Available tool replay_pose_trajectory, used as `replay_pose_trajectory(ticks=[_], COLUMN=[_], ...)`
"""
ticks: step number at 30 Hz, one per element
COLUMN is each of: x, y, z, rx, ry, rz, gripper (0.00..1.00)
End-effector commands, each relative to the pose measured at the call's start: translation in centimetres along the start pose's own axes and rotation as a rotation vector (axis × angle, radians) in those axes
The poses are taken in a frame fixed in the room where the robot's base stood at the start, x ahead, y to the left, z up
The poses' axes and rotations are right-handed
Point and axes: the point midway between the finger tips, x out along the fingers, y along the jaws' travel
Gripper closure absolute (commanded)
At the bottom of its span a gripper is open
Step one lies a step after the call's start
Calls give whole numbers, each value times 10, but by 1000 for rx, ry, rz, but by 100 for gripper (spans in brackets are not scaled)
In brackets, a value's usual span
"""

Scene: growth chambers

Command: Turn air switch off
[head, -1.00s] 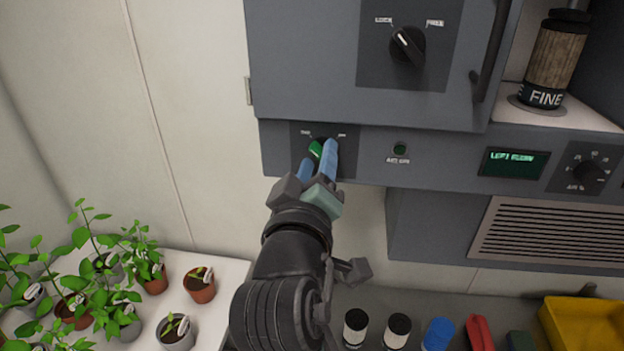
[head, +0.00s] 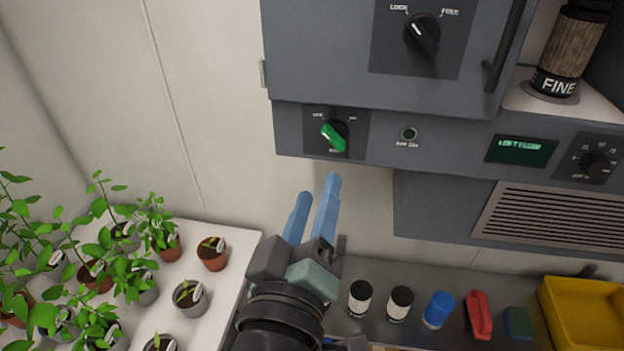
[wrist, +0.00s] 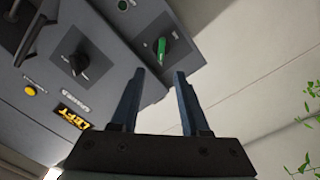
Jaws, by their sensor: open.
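The air switch, which I take to be the green-handled rotary knob (head: 334,137), is on the lower panel of the grey chamber. Its handle slants from upper left to lower right in the head view; its small labels are too blurred to read surely. In the wrist view the knob (wrist: 161,50) lies ahead of the fingertips. My gripper (head: 318,187) is open and empty, with blue fingers apart, below the knob and not touching it. The fingers also show in the wrist view (wrist: 159,75). A round dark green lamp (head: 409,134) sits right of the knob.
A black LOCK/FREE knob (head: 422,34) is on the door above. A green display (head: 520,150) and another dial (head: 595,162) are to the right. Potted plants (head: 212,253) stand lower left. Bottles (head: 438,309) and a yellow bin (head: 585,312) are on the bench below.

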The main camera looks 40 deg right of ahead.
Motion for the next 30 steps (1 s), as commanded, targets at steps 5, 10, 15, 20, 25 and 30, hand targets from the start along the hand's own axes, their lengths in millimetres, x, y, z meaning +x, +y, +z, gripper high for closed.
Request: replay_pose_trajectory(ticks=[5,10,15,20,25,30], x=[-8,-12,-13,-13,-13,-13], y=[2,0,-1,-1,-1,-1], z=[-3,-2,-1,-1,-1,-1], rx=[-6,-7,-6,-6,-6,-6], ry=[5,12,15,15,15,14], rz=[-9,-14,-15,-15,-14,-14], gripper=[54,54,54,54,54,54])
